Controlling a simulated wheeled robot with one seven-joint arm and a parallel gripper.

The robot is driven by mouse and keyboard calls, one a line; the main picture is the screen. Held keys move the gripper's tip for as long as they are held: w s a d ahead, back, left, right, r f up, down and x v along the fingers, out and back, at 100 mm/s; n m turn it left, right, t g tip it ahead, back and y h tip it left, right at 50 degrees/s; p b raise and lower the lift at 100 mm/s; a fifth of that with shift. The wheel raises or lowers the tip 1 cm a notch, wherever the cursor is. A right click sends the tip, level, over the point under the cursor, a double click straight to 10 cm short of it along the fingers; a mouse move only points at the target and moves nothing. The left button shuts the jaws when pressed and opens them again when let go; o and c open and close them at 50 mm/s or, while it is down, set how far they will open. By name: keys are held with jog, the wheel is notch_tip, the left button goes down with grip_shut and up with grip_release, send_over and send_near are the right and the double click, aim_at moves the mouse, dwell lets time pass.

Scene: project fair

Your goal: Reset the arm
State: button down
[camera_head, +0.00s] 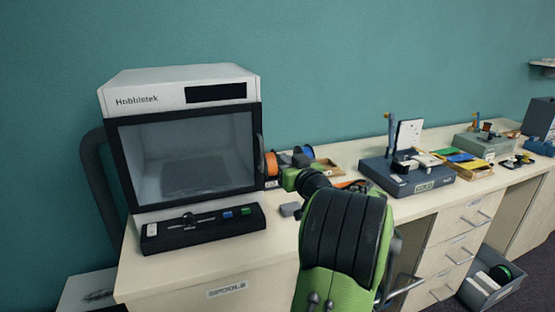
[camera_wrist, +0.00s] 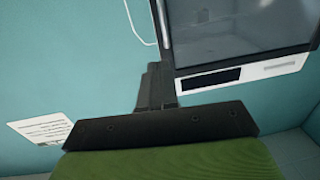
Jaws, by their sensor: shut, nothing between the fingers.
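My green and black arm (camera_head: 345,235) rises from the bottom of the head view, in front of the workbench. My gripper (camera_head: 298,158) is at its far end, small and partly hidden behind the arm, above the bench near the orange spool. In the wrist view my gripper (camera_wrist: 156,75) shows as dark fingers closed together, with nothing between them. It points toward the teal wall and the printer, which appears upside down there.
A white enclosed printer (camera_head: 180,85) stands left on the bench (camera_head: 285,240), with a black tool strip (camera_head: 205,228) in front. An orange spool (camera_head: 271,164) lies beside it. Dark fixture bases (camera_head: 405,180) and a parts tray (camera_head: 462,172) stand to the right. A grey bin (camera_head: 490,290) is below.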

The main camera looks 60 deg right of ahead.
jog(key=v, duration=0.4)
jog(key=shift+s+b, duration=0.25)
jog(key=shift+b, duration=0.05)
jog(key=w+a+n+g+y+p, duration=0.2)
jog(key=w+a+y, duration=0.2)
jog(key=a, duration=0.8)
jog(key=w+a+n+g+y+p, duration=0.1)
jog(key=w+a+n+y+p, duration=0.3)
jog(key=a, duration=0.8)
jog(key=s+a+f+g+p, duration=0.2)
jog(key=s+a+g, duration=0.3)
jog(key=s+a, duration=0.8)
jog(key=s+a+f+g, duration=0.2)
jog(key=s+a, duration=0.1)
jog(key=s, duration=0.2)
jog(key=shift+s+a+y, duration=0.25)
jog(key=shift+y, duration=0.05)
